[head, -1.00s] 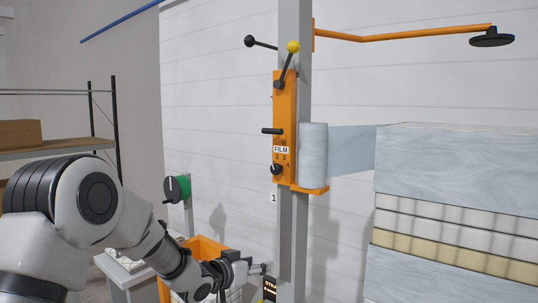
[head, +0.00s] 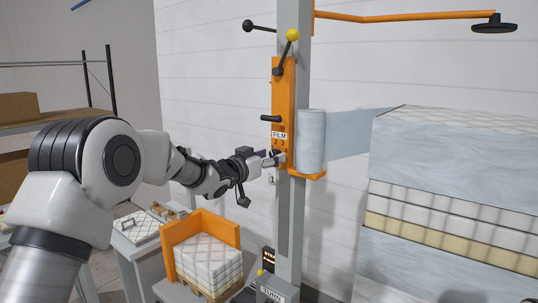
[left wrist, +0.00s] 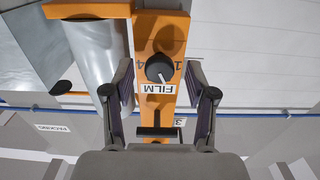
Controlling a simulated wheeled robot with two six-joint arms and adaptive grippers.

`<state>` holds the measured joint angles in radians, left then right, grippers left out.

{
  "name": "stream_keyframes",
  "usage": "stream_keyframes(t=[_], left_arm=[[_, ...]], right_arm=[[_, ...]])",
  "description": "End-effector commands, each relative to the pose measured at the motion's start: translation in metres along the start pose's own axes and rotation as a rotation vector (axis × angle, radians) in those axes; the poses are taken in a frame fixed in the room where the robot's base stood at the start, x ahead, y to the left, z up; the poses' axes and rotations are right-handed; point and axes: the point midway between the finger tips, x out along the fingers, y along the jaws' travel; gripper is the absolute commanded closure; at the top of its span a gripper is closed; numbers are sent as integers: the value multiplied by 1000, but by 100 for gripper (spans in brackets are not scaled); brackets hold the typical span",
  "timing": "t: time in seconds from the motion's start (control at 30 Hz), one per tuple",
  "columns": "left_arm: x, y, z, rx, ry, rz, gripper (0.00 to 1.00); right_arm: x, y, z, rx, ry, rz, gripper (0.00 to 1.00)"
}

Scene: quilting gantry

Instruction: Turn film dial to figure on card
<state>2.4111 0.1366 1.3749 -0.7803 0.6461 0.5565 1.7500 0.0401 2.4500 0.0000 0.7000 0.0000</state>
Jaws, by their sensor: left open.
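The black film dial (left wrist: 159,67) sits on the orange panel (left wrist: 160,25), beside the FILM label (left wrist: 158,88). Its white mark points down and slightly right in the left wrist view. Figures 4 and 1 show on either side of it. My left gripper (head: 278,158) is open at the panel in the head view and hides the dial there. In the left wrist view its fingers (left wrist: 160,82) stand apart on both sides of the dial; I cannot tell whether they touch it. A small white tag (left wrist: 178,122) bears what looks like a 3; I cannot tell whether it is the card.
A film roll (head: 311,141) stands right of the panel, its film reaching the wrapped stack (head: 450,140). A black handle (head: 271,119) and levers (head: 285,52) project above the dial. Below are an orange bin (head: 228,228) and a side table (head: 128,247).

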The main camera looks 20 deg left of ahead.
Motion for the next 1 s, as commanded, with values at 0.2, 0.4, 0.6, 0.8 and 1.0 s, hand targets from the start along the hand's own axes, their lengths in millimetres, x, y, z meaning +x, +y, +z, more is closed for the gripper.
stream_keyframes(t=[0.2,0.4,0.6,0.8,1.0], left_arm=[[0,0,0,0,0,-1,100],[0,0,0,2,1,0,100],[0,0,0,34,2,0,100],[0,0,1,126,3,-1,100],[0,0,1,278,5,-1,100]], right_arm=[[0,0,0,0,0,0,60],[1,0,0,0,0,0,60],[4,0,0,0,0,0,60],[12,0,0,0,0,0,60],[25,0,0,0,0,0,60]])
